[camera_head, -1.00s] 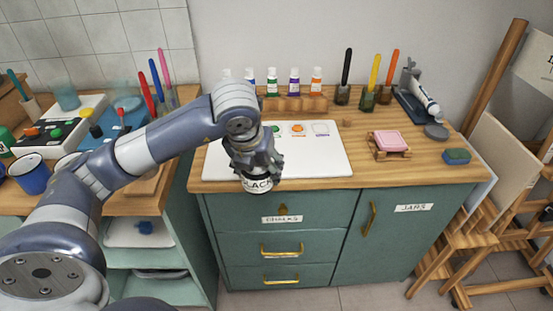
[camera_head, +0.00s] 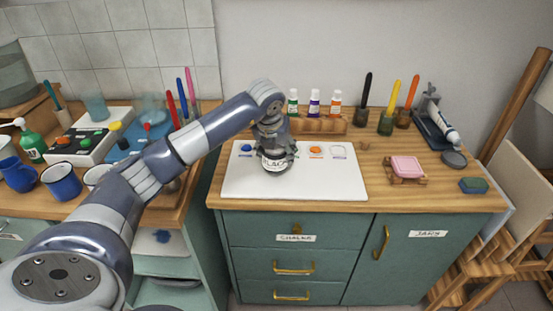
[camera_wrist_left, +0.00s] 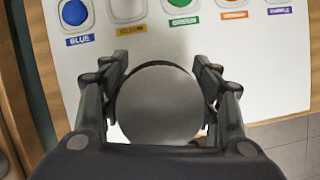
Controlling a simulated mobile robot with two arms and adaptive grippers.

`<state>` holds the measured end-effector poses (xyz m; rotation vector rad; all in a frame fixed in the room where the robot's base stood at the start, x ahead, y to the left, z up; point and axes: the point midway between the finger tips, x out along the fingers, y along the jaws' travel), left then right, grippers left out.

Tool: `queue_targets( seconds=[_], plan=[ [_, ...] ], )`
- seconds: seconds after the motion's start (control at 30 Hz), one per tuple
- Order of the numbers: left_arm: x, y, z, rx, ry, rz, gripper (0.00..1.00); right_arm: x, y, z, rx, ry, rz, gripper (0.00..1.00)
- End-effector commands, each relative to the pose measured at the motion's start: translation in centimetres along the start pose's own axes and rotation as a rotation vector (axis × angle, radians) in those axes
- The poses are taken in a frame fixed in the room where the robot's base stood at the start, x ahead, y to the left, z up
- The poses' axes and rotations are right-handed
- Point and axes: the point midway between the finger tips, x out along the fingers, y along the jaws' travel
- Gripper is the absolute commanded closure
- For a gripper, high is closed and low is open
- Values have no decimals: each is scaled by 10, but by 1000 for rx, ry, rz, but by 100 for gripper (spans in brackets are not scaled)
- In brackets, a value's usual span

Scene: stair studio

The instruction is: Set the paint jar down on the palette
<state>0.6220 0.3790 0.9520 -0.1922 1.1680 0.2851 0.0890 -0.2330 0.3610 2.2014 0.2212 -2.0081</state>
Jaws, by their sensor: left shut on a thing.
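My left gripper (camera_head: 275,151) is shut on the paint jar (camera_head: 272,164), which has a white label with dark lettering, partly hidden by the fingers. The jar looks upright. In the left wrist view its round grey top (camera_wrist_left: 160,105) sits between the two fingers. The white palette (camera_head: 240,184) lies on the cabinet's wooden top, and the jar is over its middle. I cannot tell whether the jar touches it. The palette has labelled paint wells, with the blue well (camera_wrist_left: 74,13) and green well (camera_wrist_left: 183,5) showing in the left wrist view. My right gripper is not in view.
A wooden rack (camera_head: 318,124) with paint bottles stands behind the palette. Brushes in jars stand to its right. Blue mugs (camera_head: 61,181) stand on the left counter.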

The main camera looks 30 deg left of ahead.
Motion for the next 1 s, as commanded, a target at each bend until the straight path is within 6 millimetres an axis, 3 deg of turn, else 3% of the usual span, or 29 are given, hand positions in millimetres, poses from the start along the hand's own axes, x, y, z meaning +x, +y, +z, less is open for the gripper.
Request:
queue_targets(
  seconds=[0.37,0.67,0.7,0.77,0.8,1.0],
  plan=[
    [31,1,-11,0,0,0,76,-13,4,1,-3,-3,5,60],
    [35,0,-12,1,-2,-1,76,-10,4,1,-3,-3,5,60],
    [36,0,-13,1,-1,0,41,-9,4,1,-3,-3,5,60],
    [35,0,-13,1,-1,0,27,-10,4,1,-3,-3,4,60],
    [35,0,-13,1,0,0,23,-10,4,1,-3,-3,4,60],
    [35,0,-13,1,0,0,23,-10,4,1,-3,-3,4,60]
  ],
)
